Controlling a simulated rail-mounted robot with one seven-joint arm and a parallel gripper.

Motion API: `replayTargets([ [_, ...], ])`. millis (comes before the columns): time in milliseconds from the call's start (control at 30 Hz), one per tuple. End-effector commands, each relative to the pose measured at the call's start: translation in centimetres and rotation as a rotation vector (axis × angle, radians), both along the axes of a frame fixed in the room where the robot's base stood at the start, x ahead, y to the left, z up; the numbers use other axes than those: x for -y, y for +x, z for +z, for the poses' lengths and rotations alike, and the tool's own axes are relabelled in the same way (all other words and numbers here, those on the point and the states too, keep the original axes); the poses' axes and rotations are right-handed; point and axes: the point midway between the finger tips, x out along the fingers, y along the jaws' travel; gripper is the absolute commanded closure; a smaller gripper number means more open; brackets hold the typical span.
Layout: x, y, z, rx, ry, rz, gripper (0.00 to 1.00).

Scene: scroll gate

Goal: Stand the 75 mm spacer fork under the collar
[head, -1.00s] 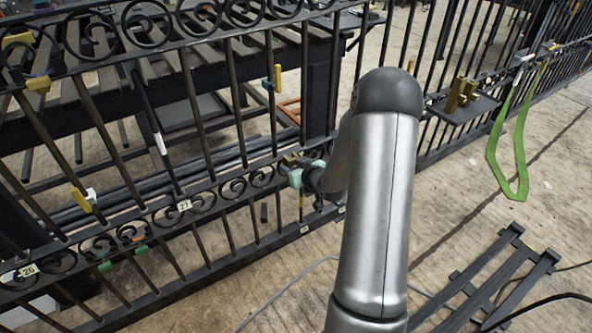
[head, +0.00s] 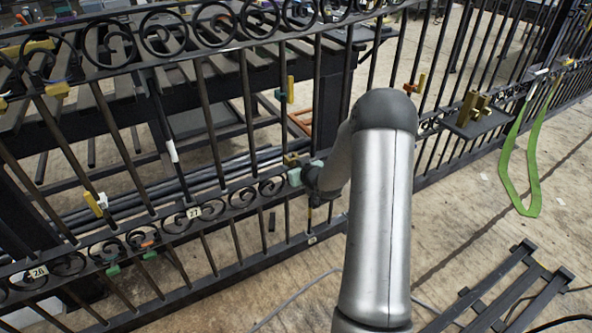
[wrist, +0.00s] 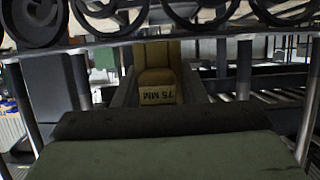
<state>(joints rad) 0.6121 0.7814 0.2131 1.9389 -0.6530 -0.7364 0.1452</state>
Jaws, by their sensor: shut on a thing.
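The spacer fork (wrist: 158,88) is a tan, brass-coloured block whose "75 MM" label reads upside down in the wrist view. My gripper (head: 300,172) is shut on it at the gate's lower scroll band; the fork's end (head: 291,159) shows as a small tan piece beside the pale green finger pads in the head view. In the wrist view a broad grey-green surface and a dark bar fill the foreground below the fork. The fork's prongs are hidden. I cannot pick out the collar, nor tell whether the fork touches the gate.
The black scroll gate (head: 205,100) runs across the view, with number tags 27 (head: 193,212) and 26 (head: 38,272). Brass blocks (head: 475,110) stand on a small shelf at right. A green strap (head: 530,180) hangs beside it. A black frame (head: 510,290) lies on the floor.

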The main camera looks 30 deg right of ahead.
Motion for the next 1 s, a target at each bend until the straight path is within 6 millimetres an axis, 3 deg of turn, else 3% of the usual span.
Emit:
replayTargets([
  [600,-0.3,3.7,0.1,0.003,-0.001,0.000,0.95],
  [1000,-0.3,4.7,0.1,0.004,0.000,0.000,0.95],
])
